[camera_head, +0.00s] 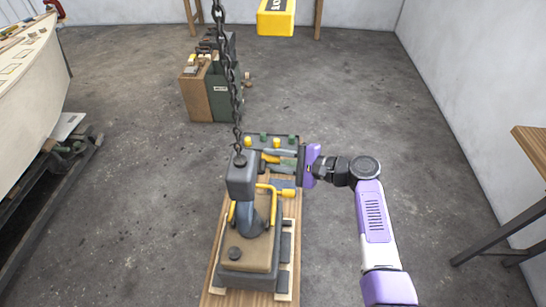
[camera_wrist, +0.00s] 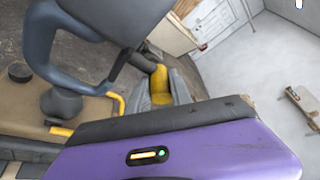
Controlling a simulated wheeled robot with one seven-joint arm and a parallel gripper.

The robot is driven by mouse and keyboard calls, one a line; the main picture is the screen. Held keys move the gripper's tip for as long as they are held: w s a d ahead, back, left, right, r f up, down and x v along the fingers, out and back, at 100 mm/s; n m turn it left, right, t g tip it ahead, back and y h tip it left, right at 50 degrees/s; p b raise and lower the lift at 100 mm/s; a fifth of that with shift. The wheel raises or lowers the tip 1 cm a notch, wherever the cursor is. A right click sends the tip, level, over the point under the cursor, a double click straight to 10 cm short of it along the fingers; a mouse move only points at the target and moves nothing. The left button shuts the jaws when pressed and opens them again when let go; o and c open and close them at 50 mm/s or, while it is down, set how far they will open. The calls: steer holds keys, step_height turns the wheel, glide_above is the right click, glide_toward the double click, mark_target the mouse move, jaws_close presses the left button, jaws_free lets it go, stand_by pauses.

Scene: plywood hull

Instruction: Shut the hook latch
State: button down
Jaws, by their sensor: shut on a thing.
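A grey hook block (camera_head: 241,176) hangs from a dark chain (camera_head: 222,50), and its blue-grey hook (camera_head: 258,212) curves down towards a tan-topped load (camera_head: 250,250) with a yellow bail (camera_head: 272,189). The hook (camera_wrist: 45,50) also shows at upper left in the wrist view. My gripper (camera_head: 278,160) reaches in from the right, beside the block. Its grey fingers are shut on a yellow grip (camera_wrist: 160,85), which appears to belong to the hook latch. Most of the latch is hidden by the block and fingers, so I cannot tell its angle.
The load stands on a wooden board (camera_head: 220,287). A dark box with yellow and green knobs (camera_head: 263,138) is just behind my gripper. A boat hull (camera_head: 30,90) is at left, cabinets (camera_head: 205,90) behind, and a table (camera_head: 535,150) at right.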

steer(key=shift+f, duration=0.15)
steer(key=c, duration=1.2)
jaws_free()
steer(key=shift+o, duration=0.2)
steer(key=v, duration=0.8)
steer(key=shift+b, duration=0.45)
steer(key=shift+w, duration=0.1)
